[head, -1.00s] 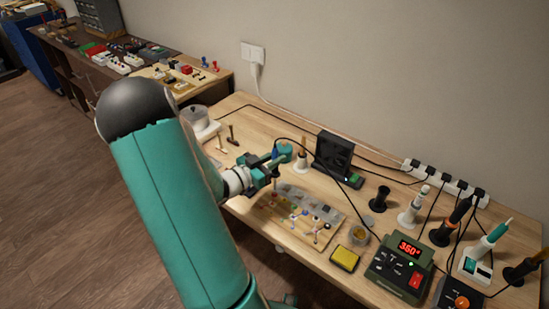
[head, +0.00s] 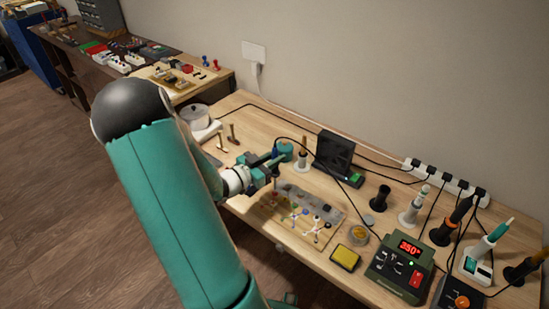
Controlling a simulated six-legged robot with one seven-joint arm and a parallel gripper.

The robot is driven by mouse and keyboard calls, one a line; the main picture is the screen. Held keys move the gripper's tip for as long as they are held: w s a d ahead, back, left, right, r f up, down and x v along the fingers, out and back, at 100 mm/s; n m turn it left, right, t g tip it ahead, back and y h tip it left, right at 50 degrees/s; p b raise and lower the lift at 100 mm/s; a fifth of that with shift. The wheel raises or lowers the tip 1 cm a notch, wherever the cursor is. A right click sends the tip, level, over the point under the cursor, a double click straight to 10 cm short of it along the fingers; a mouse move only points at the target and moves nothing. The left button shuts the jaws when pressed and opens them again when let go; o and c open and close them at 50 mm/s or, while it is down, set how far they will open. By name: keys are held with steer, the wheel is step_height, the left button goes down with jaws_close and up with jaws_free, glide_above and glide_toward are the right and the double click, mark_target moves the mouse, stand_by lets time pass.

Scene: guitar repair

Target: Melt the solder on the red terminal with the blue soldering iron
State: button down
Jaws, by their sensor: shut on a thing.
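My gripper (head: 262,176) is shut on the blue soldering iron (head: 275,153), at the left end of the workbench. The iron stands roughly upright in the jaws, its blue handle showing above them and its thin lower part pointing down at the left part of a wooden board (head: 283,228). Several small coloured parts and wires sit on this board, along with a grey plate (head: 318,199). I cannot make out which part is the red terminal, nor whether the iron's tip touches anything.
A green soldering station (head: 386,262) reading about 350 stands right of the board, with a yellow sponge (head: 345,258) between. A black fan unit (head: 334,153) stands behind. Other irons in stands and a power strip (head: 445,180) fill the right side. Cables cross the bench.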

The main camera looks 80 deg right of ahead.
mark_target(275, 148)
steer(key=shift+f, duration=0.75)
stand_by(2.0)
steer(key=shift+r, duration=0.15)
stand_by(2.9)
steer(key=shift+r, duration=3.45)
steer(key=shift+d, duration=0.1)
